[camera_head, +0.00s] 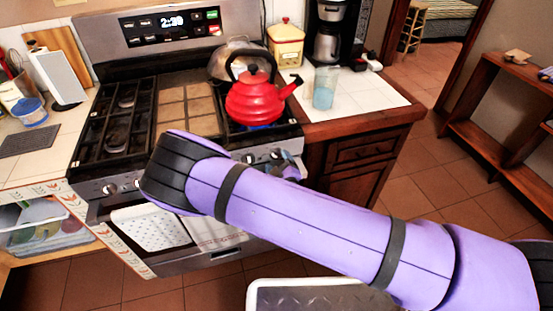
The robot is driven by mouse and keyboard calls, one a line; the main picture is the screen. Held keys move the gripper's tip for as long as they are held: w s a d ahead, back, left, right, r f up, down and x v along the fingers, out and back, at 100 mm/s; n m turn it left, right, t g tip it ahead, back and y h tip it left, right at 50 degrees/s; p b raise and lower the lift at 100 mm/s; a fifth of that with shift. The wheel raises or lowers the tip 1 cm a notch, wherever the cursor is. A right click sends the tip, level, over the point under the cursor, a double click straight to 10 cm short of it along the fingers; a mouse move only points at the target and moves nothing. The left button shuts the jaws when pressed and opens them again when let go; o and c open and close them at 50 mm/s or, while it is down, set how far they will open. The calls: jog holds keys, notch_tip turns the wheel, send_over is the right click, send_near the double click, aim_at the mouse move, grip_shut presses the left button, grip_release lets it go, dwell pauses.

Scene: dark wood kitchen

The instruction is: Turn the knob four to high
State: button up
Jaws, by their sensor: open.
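The stove (88,197) stands at left centre, with control knobs along its front edge. Two knobs (110,188) show at the left end of the panel, and two more (249,158) show at the right end. No number can be read on any knob. The middle of the panel is hidden by my purple arm. My gripper (289,166) shows only in part behind the arm, close to the rightmost knob (276,154). Its jaws are open, and the fingertips are mostly hidden. I cannot tell whether it touches the knob.
A red kettle (254,101) sits on the right burner, with blue flame under it. A metal pot (226,60) stands behind it. A glass (325,87) stands on the right counter (375,97). Towels (150,228) hang on the oven front. Open floor lies to the right.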

jog(key=v, duration=0.8)
jog(key=shift+s, duration=0.25)
jog(key=shift+d, duration=0.1)
jog(key=w+d+r+m+g+h, duration=0.1)
jog(key=d+r+m+g, duration=0.25)
jog(key=r, duration=0.65)
jog(key=w+d+r+m+g+h, duration=0.1)
jog(key=d+r+m+g, duration=0.25)
jog(key=r, duration=0.65)
jog(key=w+d+r+m+g+h, duration=0.15)
jog(key=d+r+m, duration=0.3)
jog(key=r, duration=0.45)
jog(key=s+d+r+g, duration=0.1)
jog(key=s+d+r, duration=0.4)
jog(key=s, duration=0.4)
jog(key=s+d+r+g+h, duration=0.1)
jog(key=s+d+r, duration=0.4)
jog(key=s+r, duration=0.2)
jog(key=s+d+r+g, duration=0.1)
jog(key=s+d+r, duration=0.4)
jog(key=s, duration=0.5)
jog(key=shift+s+r+m, duration=0.35)
jog(key=shift+s+r, duration=0.05)
jog(key=shift+r, duration=0.3)
jog(key=shift+d+g+h, duration=0.1)
jog(key=shift+g+h, duration=0.15)
